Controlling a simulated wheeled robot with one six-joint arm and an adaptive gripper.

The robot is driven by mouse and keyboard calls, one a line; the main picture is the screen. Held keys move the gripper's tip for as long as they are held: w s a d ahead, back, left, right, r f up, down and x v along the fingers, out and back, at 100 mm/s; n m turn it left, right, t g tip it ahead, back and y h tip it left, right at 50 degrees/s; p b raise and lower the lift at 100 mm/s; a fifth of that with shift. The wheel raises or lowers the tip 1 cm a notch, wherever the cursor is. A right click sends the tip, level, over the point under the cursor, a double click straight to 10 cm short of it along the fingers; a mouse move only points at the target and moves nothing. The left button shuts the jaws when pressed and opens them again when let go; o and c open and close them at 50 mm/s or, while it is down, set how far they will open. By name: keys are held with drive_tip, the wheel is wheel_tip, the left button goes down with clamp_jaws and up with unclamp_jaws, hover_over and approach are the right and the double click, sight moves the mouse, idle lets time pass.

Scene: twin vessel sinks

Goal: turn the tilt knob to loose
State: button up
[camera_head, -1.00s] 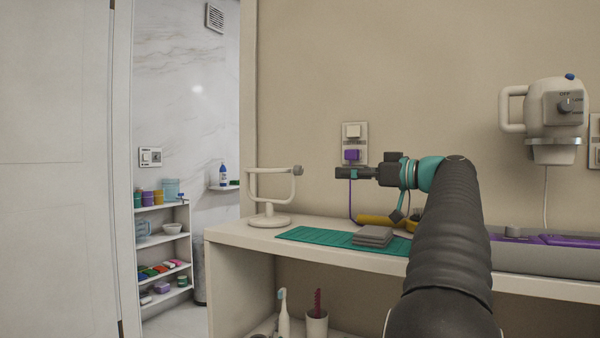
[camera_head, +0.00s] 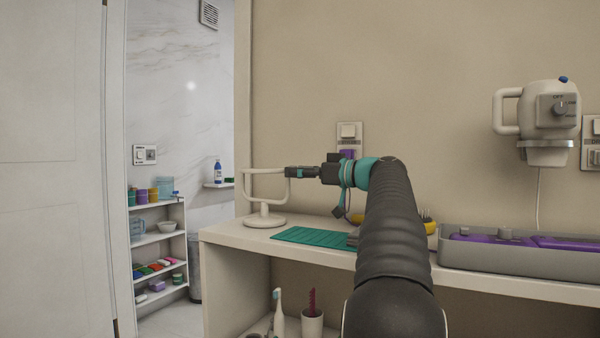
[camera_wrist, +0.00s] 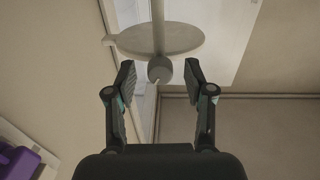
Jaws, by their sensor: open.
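A cream stand (camera_head: 264,220) with a round base and a U-shaped yoke is at the left end of the counter. The tilt knob (camera_wrist: 159,67), a small grey round knob, shows in the wrist view between the tips of my gripper (camera_wrist: 160,75). The jaws are open, with a gap visible on both sides of the knob. In the head view my gripper (camera_head: 290,172) is at the yoke's right arm and hides the knob. The stand's round base also shows in the wrist view (camera_wrist: 185,41).
A green mat (camera_head: 305,236) lies right of the stand, with a grey item partly hidden behind my arm. A grey tray (camera_head: 480,257) with purple items is farther right. A wall switch plate (camera_head: 349,131) and a hair dryer (camera_head: 545,115) are above. A shelf (camera_head: 160,245) stands left.

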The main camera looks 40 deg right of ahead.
clamp_jaws()
drive_tip(key=shift+m+p, duration=2.65)
drive_tip(key=shift+m, duration=6.25)
